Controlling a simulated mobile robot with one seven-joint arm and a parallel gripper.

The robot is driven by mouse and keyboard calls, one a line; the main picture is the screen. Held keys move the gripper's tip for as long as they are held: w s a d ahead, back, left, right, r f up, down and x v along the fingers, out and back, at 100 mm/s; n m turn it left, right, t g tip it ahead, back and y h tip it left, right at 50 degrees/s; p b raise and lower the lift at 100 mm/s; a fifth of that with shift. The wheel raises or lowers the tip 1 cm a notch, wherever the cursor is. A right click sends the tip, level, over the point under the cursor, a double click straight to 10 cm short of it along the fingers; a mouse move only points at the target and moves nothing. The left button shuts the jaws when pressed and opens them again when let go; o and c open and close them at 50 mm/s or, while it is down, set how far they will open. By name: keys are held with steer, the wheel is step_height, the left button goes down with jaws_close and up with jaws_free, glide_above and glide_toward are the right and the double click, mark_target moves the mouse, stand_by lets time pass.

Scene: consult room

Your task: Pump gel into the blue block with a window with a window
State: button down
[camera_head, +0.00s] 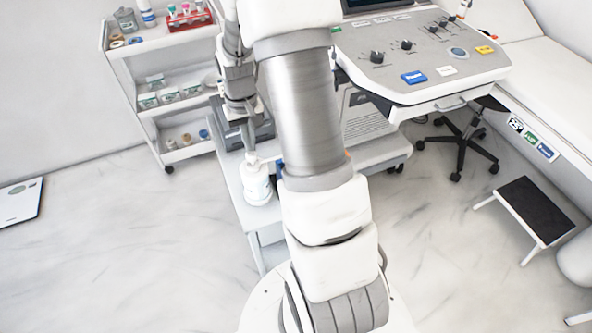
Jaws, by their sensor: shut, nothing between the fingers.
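A white pump bottle (257,188) stands upright near the front of a low white table (236,180), left of my arm. Its pump head (252,159) points up. My gripper (249,146) points down just above the pump head, with its fingers shut and empty. I cannot tell whether the fingertips touch the pump head. A small blue patch (280,168) shows right of the bottle, at the edge of my arm. Most of it is hidden, and I cannot tell whether it is the blue block with a window.
A white shelf cart (118,75) with small boxes and jars stands at the left. A console (450,88) with knobs and coloured buttons is at the upper right. A wheeled chair base (459,143) and a step stool (534,210) stand at the right. The left floor is mostly clear.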

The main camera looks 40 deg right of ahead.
steer(key=shift+f+b, duration=0.8)
steer(key=shift+f, duration=0.5)
steer(key=shift+r+p, duration=1.15)
steer(key=shift+r, duration=0.3)
step_height(320, 180, up, 6)
steer(key=p, duration=0.4)
